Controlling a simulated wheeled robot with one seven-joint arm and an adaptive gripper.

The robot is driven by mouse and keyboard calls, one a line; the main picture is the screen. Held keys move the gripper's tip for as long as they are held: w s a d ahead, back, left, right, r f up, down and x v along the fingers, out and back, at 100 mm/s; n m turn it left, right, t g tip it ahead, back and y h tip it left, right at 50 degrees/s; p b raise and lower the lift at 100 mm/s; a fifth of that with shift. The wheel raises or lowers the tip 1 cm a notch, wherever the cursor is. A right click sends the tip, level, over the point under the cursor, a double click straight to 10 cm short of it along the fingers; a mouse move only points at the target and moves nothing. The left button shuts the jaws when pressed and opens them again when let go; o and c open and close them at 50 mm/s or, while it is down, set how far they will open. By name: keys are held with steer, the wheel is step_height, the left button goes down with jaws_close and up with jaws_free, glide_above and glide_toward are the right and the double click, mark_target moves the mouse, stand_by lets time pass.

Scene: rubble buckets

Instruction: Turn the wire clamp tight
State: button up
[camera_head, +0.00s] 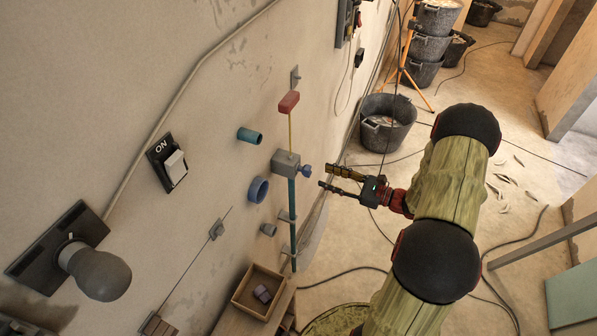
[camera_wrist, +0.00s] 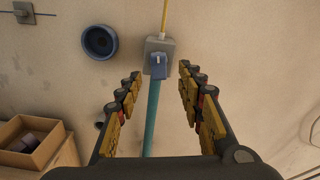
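A grey block clamp (camera_head: 285,164) sits on the wall, with a yellow wire above it and a teal pipe below. Its blue knob (camera_head: 305,171) sticks out toward my gripper. In the wrist view the grey block (camera_wrist: 164,43) is at top centre, and the blue knob (camera_wrist: 159,68) has a pale mark at its top. My gripper (camera_head: 325,176) is open and empty, pointing at the wall. Its fingertips are short of the knob and apart from it in the head view. In the wrist view the knob lies between the fingers (camera_wrist: 161,76).
A blue ring (camera_head: 258,189) and a teal tube (camera_head: 249,135) project left of the block. A small grey plate (camera_head: 216,230) holds another thin wire. A wooden box (camera_head: 237,299) stands below. Buckets (camera_head: 388,109) stand behind.

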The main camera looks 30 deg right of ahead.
mark_target(311, 171)
steer(key=shift+b+x, duration=0.75)
steer(key=shift+x, duration=3.1)
steer(key=shift+s+a+r, duration=0.1)
steer(key=shift+s, duration=0.05)
steer(key=c, duration=0.3)
jaws_close()
